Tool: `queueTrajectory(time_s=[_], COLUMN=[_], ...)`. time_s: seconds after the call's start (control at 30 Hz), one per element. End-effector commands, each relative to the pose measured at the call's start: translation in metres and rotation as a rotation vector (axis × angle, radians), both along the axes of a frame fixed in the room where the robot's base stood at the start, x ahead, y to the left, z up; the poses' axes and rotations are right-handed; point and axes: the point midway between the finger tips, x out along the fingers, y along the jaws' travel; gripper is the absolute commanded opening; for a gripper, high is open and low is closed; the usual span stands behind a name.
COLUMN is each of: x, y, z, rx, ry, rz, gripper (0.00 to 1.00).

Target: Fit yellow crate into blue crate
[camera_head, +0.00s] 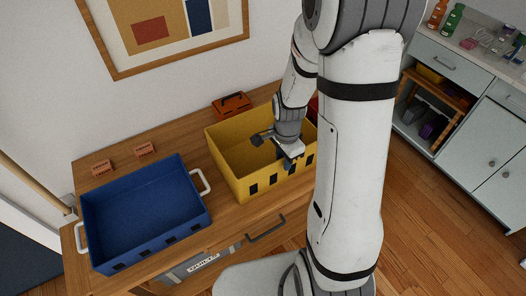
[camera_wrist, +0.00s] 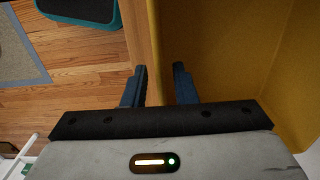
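The yellow crate (camera_head: 226,160) stands upright on the wooden desk, right of the blue crate (camera_head: 150,247). The blue crate is open-topped and looks empty, with white handles at its ends. My gripper (camera_head: 287,163) is at the yellow crate's front wall, right of its middle. In the wrist view my gripper (camera_wrist: 160,82) has its fingers apart, with the rim of the yellow crate (camera_wrist: 210,40) running between them. One finger is on the inner side and one on the outer side. I cannot tell whether either touches the wall. My arm hides the crate's right end.
Two small brown blocks (camera_head: 145,149) lie behind the blue crate on the desk (camera_head: 92,160). An orange-brown toolbox-like item (camera_head: 232,104) stands behind the yellow crate. A drawer handle (camera_head: 266,229) juts from the desk front. A cabinet (camera_head: 468,127) stands at right. A teal-edged object (camera_wrist: 85,12) is on the floor.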

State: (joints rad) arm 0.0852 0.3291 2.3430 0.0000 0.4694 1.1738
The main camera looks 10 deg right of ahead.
Motion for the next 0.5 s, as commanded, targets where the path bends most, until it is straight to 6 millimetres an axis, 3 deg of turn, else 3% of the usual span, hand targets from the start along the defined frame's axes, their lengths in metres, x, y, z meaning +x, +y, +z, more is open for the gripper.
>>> queueTrajectory(time_s=[0.3,0.5], x=[0.0001,0.0002], y=[0.0003,0.0005], z=[0.0003,0.0003], rx=[0.000,0.000], ry=[0.000,0.000], rz=[0.001,0.001], gripper=[0.00,0.00])
